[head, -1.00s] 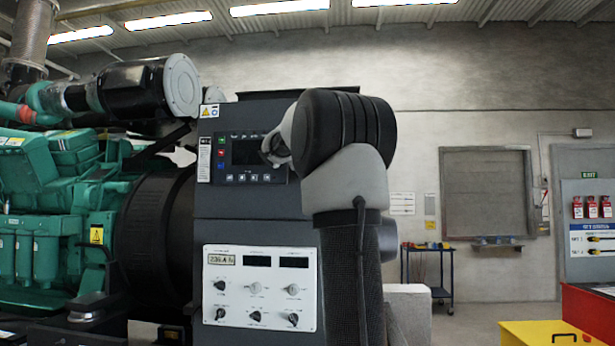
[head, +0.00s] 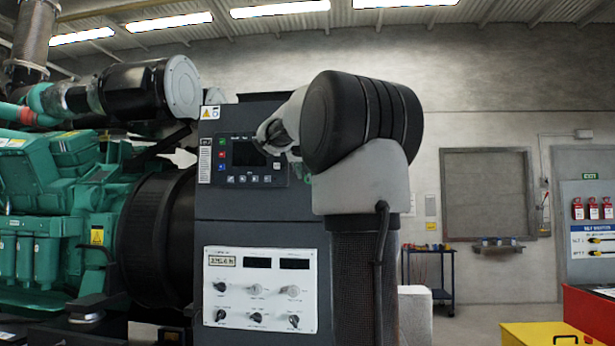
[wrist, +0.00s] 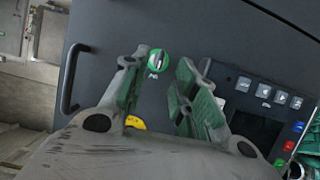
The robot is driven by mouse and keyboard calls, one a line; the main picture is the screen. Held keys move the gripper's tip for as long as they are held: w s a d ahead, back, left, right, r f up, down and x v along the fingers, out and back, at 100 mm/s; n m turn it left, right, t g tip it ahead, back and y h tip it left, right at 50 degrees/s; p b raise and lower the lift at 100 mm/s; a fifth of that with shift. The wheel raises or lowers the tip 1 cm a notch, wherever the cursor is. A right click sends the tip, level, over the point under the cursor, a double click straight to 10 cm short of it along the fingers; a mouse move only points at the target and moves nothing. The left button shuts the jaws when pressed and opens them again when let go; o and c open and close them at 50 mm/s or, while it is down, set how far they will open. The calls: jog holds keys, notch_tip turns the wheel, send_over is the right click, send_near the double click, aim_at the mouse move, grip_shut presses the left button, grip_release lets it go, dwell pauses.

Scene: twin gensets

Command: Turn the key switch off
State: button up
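The key switch (wrist: 158,59), a round green face with a dark and silver bar across it, sits on the dark cabinet front in the wrist view. In the head view a bit of green (head: 308,180) shows at the edge of my arm, right of the control screen; most of it is hidden. My gripper (wrist: 160,68) is open, with one finger on each side of the switch in the picture. Nothing is between the fingers, and I see no contact. How far the fingertips stand off the panel is unclear.
A controller with a screen and buttons (head: 250,160) is beside the switch. A black handle (wrist: 72,78) is at the left in the wrist view. A yellow piece (wrist: 135,122) is partly hidden behind my gripper. Below is a white panel with knobs (head: 260,290).

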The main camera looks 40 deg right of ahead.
jog(key=v, duration=0.6)
jog(key=shift+s, duration=0.15)
jog(key=shift+a+r, duration=0.1)
